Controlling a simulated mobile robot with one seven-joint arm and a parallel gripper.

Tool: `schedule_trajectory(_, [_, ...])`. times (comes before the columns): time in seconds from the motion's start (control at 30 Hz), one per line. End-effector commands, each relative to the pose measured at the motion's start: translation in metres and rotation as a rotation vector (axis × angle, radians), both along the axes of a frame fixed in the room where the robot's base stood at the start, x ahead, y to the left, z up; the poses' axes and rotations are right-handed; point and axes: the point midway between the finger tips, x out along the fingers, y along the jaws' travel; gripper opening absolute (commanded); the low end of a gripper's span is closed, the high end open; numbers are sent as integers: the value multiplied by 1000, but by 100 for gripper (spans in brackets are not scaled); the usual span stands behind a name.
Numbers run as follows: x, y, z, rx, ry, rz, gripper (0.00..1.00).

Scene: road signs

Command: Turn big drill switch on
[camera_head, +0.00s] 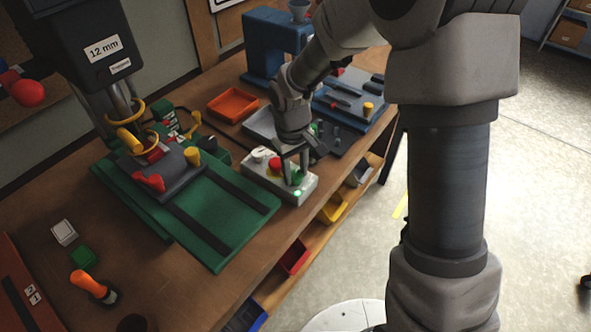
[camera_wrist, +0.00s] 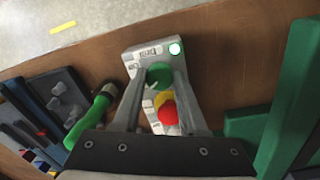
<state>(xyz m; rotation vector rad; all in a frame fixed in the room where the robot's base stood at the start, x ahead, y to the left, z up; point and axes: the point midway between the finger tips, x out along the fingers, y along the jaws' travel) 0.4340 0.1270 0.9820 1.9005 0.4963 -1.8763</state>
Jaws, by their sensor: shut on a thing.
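The big drill (camera_head: 92,48) stands at the left of the bench in the head view, with a "12 mm" label and a green base (camera_head: 235,205). A light grey switch box (camera_head: 262,181) sits to the right of that base. In the wrist view, the box (camera_wrist: 143,62) carries a round green switch (camera_wrist: 159,75), a red button on yellow (camera_wrist: 167,108) and a bright green-white lamp (camera_wrist: 175,48). The lamp glows green in the head view (camera_head: 297,193). My gripper (camera_head: 297,179) points down at the box. Its fingers (camera_wrist: 160,78) are shut on the green switch.
The red button lies close beside my fingers. An orange tray (camera_head: 233,104) and a blue machine (camera_head: 270,40) stand farther back. A green-handled tool (camera_wrist: 90,117) lies left of the box in the wrist view. The bench edge runs close past the box.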

Motion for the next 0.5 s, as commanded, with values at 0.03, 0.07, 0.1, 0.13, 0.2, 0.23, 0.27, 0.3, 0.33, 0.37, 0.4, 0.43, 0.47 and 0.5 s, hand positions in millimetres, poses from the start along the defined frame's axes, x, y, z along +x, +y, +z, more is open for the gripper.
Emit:
schedule_trajectory(0.03, [1,0,1,0,-4,2,0])
schedule_trajectory(0.07, [1,0,1,0,-4,2,0])
schedule_trajectory(0.1, [1,0,2,0,-4,1,47])
schedule_trajectory(0.13, [1,0,1,0,-4,1,53])
schedule_trajectory(0.2, [1,0,1,0,-4,1,54])
schedule_trajectory(0.23, [1,0,1,0,-4,1,54])
schedule_trajectory(0.27, [1,0,1,1,-3,1,54])
schedule_trajectory(0.3, [1,0,1,0,-2,0,54])
schedule_trajectory(0.33, [1,0,1,0,-2,0,54])
schedule_trajectory(0.37, [1,0,1,0,-2,0,54])
schedule_trajectory(0.4, [1,0,1,0,-2,0,54])
schedule_trajectory(0.43, [1,0,1,0,-2,0,54])
schedule_trajectory(0.47, [1,0,2,0,-2,0,54])
schedule_trajectory(0.5, [1,0,4,0,-2,0,54])
